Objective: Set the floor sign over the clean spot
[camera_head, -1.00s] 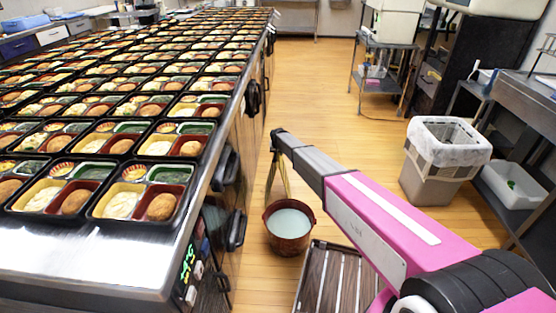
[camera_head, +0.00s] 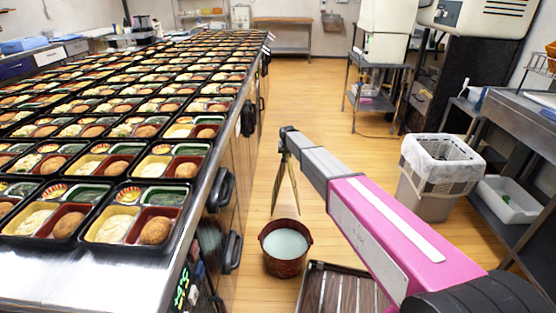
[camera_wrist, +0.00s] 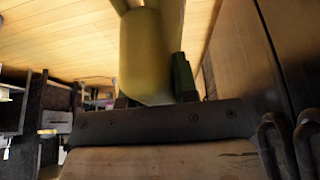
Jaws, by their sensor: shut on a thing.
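The floor sign (camera_head: 286,185) is a yellowish, narrow folding board with two legs slightly spread below its top, seen nearly edge-on. It hangs from my gripper (camera_head: 287,140), which is shut on its top end. In the wrist view the sign (camera_wrist: 146,50) fills the space between the fingers of my gripper (camera_wrist: 155,98), with a green piece beside it. In the head view the sign's feet appear just above the bucket in the picture; I cannot tell how far they are from the floor. I cannot make out a distinct clean spot on the wooden floor (camera_head: 325,180).
A reddish-brown bucket (camera_head: 284,268) of pale water stands below the sign in the picture. A slatted crate (camera_head: 312,290) is beside it. The bento counter (camera_head: 215,160) runs along the left. A lined bin (camera_head: 428,195) and metal shelves stand right. The aisle beyond is clear.

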